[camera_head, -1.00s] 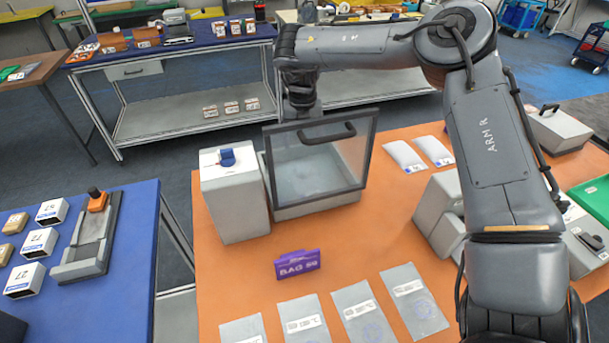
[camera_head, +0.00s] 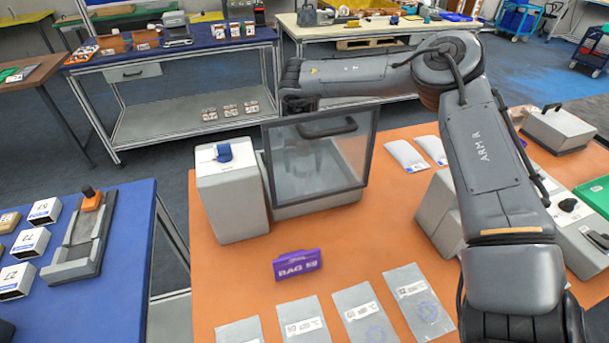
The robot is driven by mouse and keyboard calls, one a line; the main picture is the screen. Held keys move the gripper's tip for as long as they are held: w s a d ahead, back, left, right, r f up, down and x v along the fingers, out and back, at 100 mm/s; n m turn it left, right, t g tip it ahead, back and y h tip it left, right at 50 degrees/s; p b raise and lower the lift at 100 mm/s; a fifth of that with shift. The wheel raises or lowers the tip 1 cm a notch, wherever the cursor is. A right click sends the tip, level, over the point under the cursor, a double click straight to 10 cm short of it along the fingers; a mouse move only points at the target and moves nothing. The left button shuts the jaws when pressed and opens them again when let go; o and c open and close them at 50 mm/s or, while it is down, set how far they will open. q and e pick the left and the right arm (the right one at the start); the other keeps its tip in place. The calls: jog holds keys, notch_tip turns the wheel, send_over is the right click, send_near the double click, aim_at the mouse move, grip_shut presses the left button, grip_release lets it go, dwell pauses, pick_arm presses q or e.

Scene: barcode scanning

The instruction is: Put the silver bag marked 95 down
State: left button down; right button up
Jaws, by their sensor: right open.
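Several silver bags lie flat in a row at the front of the orange table (camera_head: 235,270), such as the one at the right end (camera_head: 418,305) and the one beside it (camera_head: 365,315). Their labels are too small to tell which is marked 95. A purple sign (camera_head: 297,264) beginning with BAG stands behind them; its number is not clear. My right gripper (camera_head: 308,178) is down behind the glass panel of a grey box (camera_head: 318,203) and shows dimly through it. It is open; I cannot make out a bag at its fingers. My left gripper is out of view.
A white block with a blue knob (camera_head: 230,190) stands left of the box. Two white pouches (camera_head: 405,155) lie to its right. Grey equipment (camera_head: 440,205) and a green tray (camera_head: 596,194) are at the right. The orange table is bare around the purple sign.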

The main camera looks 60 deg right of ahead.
jog(key=shift+r, duration=0.15)
jog(key=c, duration=1.3)
